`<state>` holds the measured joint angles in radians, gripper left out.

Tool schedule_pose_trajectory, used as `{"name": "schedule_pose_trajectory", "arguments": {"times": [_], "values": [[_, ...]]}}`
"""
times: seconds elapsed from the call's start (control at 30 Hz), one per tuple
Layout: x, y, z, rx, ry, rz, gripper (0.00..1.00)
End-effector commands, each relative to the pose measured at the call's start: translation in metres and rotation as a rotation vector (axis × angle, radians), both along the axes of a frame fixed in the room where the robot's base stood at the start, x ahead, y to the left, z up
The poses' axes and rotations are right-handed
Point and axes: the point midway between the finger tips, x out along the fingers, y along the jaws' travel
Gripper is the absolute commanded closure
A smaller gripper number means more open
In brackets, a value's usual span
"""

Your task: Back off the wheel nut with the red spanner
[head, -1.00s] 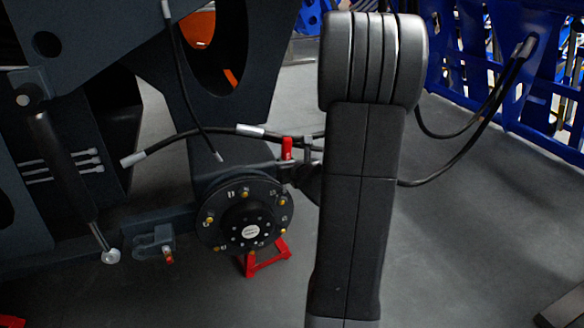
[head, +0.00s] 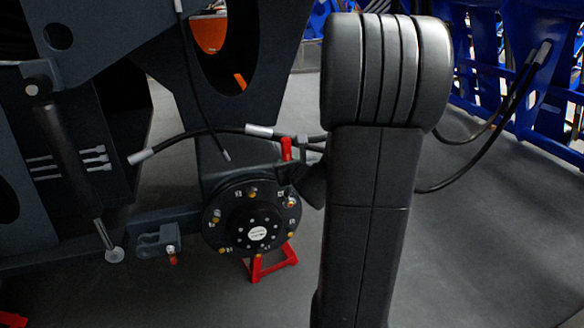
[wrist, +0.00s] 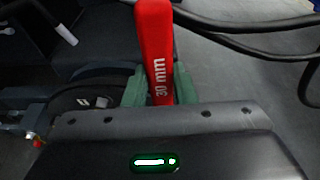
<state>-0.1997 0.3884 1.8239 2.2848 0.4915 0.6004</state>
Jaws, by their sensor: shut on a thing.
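The red spanner (wrist: 158,55), marked 30 mm, stands up between the green fingers of my gripper (wrist: 160,88), which is shut on it. In the head view the spanner's red end (head: 286,148) shows just above the wheel hub's upper right edge. My gripper (head: 288,174) is beside the hub there, partly behind my arm. The round dark wheel hub (head: 235,232) carries a ring of yellowish wheel nuts, one at the top (head: 252,194) and one at the upper right (head: 291,203). The spanner's jaw is hidden, so I cannot tell whether it touches a nut.
A red stand (head: 274,264) is on the floor under the hub. A black hose (head: 200,133) crosses above the hub, and another hose (head: 470,165) hangs at right. The dark chassis (head: 110,40) fills the left. A blue frame (head: 500,60) stands behind. Grey floor at right is clear.

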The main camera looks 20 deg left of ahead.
Motion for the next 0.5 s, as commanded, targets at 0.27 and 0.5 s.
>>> {"name": "schedule_pose_trajectory", "arguments": {"times": [0.27,0.5], "values": [[-0.006,0.010,-0.004,-0.049,-0.037,0.003,1.00],[-0.011,0.017,-0.005,-0.089,-0.065,0.002,1.00]]}}
